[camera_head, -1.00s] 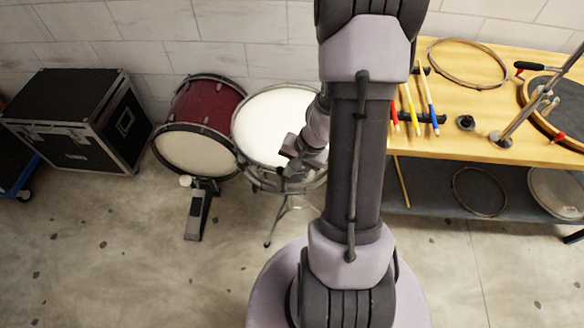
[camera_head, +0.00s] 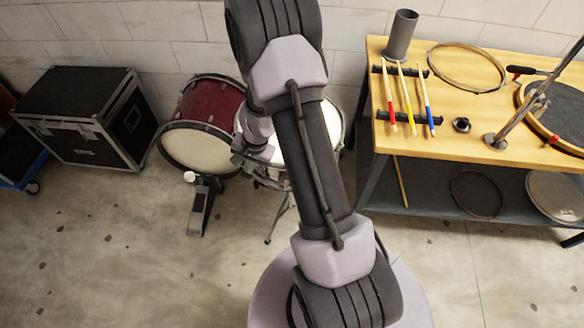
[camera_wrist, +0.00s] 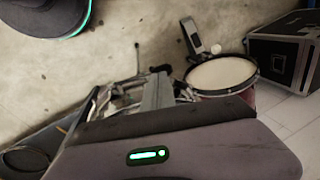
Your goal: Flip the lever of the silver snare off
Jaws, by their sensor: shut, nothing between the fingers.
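The silver snare (camera_head: 334,122) stands on a thin metal stand, its white head partly hidden behind my arm in the head view. My gripper (camera_head: 243,160) is at the snare's left front side, close to the rim; I cannot tell whether it touches. The gripper is shut and empty. In the wrist view the gripper (camera_wrist: 157,90) shows as a grey block pointing away, with metal stand or snare parts around it. The lever is too small or hidden to make out.
A red bass drum (camera_head: 205,108) with a pedal (camera_head: 199,208) stands left of the snare. A black case (camera_head: 85,118) is farther left. A wooden bench (camera_head: 440,145) with drumsticks, hoops and a cup (camera_head: 401,36) stands right. The floor in front is open.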

